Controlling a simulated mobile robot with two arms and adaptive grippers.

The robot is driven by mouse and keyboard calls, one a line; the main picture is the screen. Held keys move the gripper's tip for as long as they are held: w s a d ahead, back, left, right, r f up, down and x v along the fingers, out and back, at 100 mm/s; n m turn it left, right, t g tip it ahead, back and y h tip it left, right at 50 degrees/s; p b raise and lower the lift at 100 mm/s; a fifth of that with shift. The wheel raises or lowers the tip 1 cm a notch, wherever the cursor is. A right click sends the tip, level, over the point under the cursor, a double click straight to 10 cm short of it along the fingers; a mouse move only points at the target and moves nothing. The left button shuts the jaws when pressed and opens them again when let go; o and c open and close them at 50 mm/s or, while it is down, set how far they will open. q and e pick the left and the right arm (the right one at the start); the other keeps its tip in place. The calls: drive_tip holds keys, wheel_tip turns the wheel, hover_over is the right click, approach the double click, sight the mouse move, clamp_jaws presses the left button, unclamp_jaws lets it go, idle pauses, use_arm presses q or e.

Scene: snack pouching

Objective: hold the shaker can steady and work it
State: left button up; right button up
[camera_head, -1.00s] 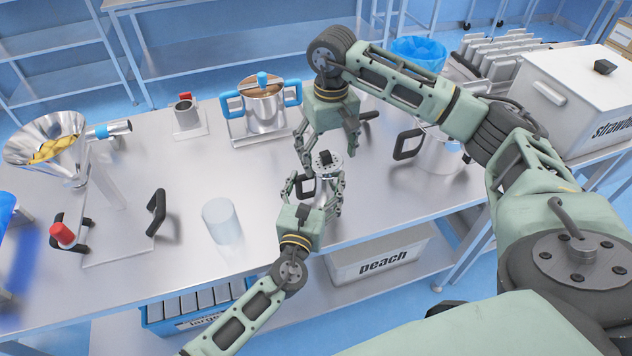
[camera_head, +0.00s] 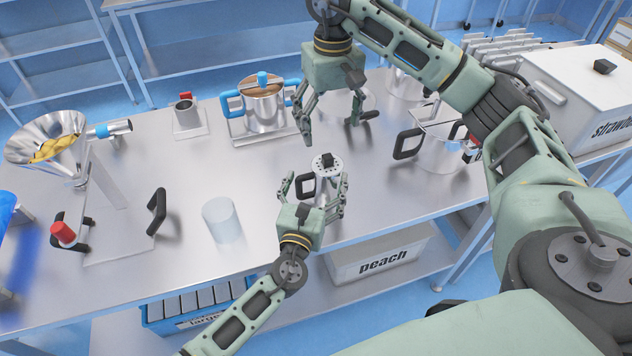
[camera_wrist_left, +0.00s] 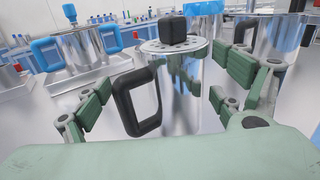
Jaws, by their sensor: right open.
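The shaker can (camera_head: 327,168) is a shiny metal cylinder with a perforated lid, a black knob and a black side handle. It stands upright on the steel table and also shows in the left wrist view (camera_wrist_left: 182,90). My left gripper (camera_head: 314,182) is open, with its fingers on either side of the can and handle. The left wrist view shows gaps between these fingers (camera_wrist_left: 160,95) and the can. My right gripper (camera_head: 331,132) is open and empty, pointing down above and behind the can, clear of the lid.
A frosted cylinder (camera_head: 222,220) stands left of the can. A blue-handled pot (camera_head: 264,112) is behind it, and a black-handled pot (camera_head: 440,150) is to the right. A funnel (camera_head: 48,140) on a stand is at far left. The table between the frosted cylinder and can is clear.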

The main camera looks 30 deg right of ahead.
use_arm(q)
drive_tip(key=shift+o, duration=0.5)
drive_tip(key=shift+s+a+f, duration=0.15)
drive_tip(key=shift+s+a, duration=0.2)
drive_tip(key=shift+a, duration=0.05)
drive_tip(key=v, duration=1.1)
